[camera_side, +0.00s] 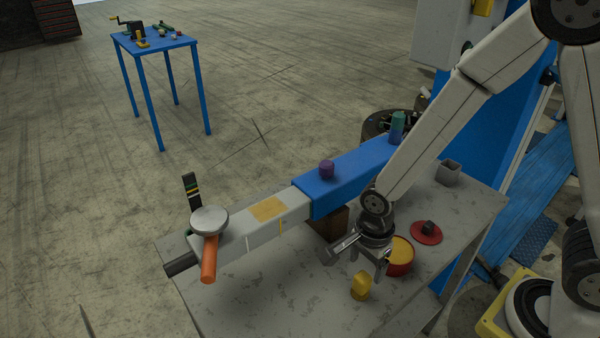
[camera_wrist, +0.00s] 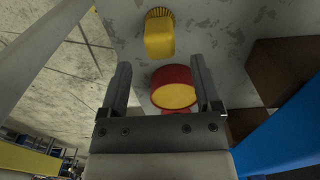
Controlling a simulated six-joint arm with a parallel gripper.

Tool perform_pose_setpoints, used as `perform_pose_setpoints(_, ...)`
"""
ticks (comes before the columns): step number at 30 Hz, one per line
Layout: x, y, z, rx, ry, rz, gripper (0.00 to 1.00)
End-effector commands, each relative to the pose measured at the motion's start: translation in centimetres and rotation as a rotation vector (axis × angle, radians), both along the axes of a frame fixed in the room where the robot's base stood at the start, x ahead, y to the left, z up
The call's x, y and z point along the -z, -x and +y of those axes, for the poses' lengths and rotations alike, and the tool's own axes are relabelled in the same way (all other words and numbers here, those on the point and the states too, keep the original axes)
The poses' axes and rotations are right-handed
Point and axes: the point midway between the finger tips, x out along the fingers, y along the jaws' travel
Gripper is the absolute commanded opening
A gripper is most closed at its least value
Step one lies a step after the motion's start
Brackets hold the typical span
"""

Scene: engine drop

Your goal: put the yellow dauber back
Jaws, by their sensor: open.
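The yellow dauber (camera_side: 361,286) stands on the grey bench near its front edge. In the wrist view the yellow dauber (camera_wrist: 159,35) shows a bristly dark-yellow end and lies beyond my fingertips. A red tin (camera_side: 400,257) with a yellow top or filling stands just right of my gripper. The red tin (camera_wrist: 174,88) also shows between my fingers in the wrist view, lower than them by an amount I cannot tell. My gripper (camera_side: 358,258) is open and empty, above the bench beside the dauber and tin. In the wrist view my gripper (camera_wrist: 160,66) has both fingers apart.
A red dish (camera_side: 426,232) and a grey square cup (camera_side: 449,172) stand at the right. The bench's front left is clear.

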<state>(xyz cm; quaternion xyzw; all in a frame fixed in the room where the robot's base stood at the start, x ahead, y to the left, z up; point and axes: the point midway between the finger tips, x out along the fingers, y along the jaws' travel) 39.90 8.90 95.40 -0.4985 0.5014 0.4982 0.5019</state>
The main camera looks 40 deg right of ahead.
Motion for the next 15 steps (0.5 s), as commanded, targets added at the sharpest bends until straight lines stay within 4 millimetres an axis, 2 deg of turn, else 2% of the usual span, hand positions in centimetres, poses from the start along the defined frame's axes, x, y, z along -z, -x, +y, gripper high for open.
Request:
perform_pose_setpoints(6, -1.2, 0.0, 0.0, 0.000, 0.000, -0.001, 0.82)
perform_pose_setpoints(15, -1.5, 0.1, 0.0, 0.000, 0.000, 0.002, 0.82)
